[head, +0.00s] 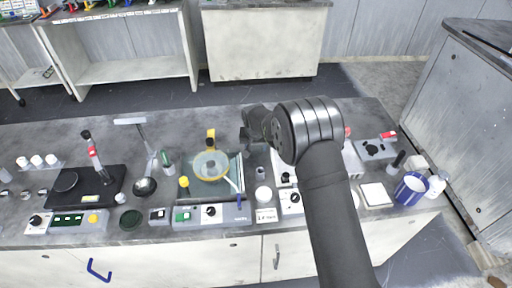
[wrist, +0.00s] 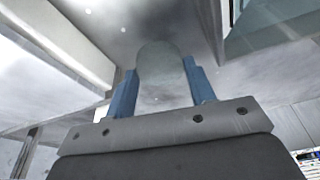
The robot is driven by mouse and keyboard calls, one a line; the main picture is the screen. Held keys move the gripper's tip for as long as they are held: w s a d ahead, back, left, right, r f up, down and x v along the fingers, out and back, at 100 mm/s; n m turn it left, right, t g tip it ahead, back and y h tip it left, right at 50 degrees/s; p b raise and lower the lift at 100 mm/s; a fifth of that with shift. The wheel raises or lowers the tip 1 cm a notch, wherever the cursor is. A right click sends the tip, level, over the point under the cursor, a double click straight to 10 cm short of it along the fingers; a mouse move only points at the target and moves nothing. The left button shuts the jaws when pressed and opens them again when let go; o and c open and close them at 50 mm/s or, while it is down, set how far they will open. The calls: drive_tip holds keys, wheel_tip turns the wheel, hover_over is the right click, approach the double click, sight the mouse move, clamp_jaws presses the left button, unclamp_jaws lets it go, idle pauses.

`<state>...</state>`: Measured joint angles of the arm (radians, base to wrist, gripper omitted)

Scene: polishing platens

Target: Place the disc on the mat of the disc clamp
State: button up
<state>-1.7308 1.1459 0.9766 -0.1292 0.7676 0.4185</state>
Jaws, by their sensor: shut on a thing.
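My gripper (head: 248,132) is above the back edge of the bench, just right of the middle machine, and its fingers are hard to make out there. In the wrist view my gripper (wrist: 162,88) has its two blue fingers shut on a round, pale grey-green disc (wrist: 162,62). The disc is not distinguishable in the head view. I cannot tell for certain which fixture is the disc clamp. A low grey unit with a dark lobed patch (head: 372,149) and a red part stands at the right back, right of my arm.
The middle machine has a yellow-ringed bowl (head: 211,165) and a yellow-topped post (head: 211,139). A black-based machine (head: 88,186) stands at left. My arm hides part of the bench.

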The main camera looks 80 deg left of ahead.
drive_tip(key=shift+f, duration=0.25)
drive_tip(key=shift+f, duration=0.1)
drive_tip(key=shift+f, duration=0.1)
drive_tip(key=o, duration=1.1)
drive_tip(key=shift+c, duration=0.2)
drive_tip(key=shift+o, duration=0.2)
drive_tip(key=v, duration=1.2)
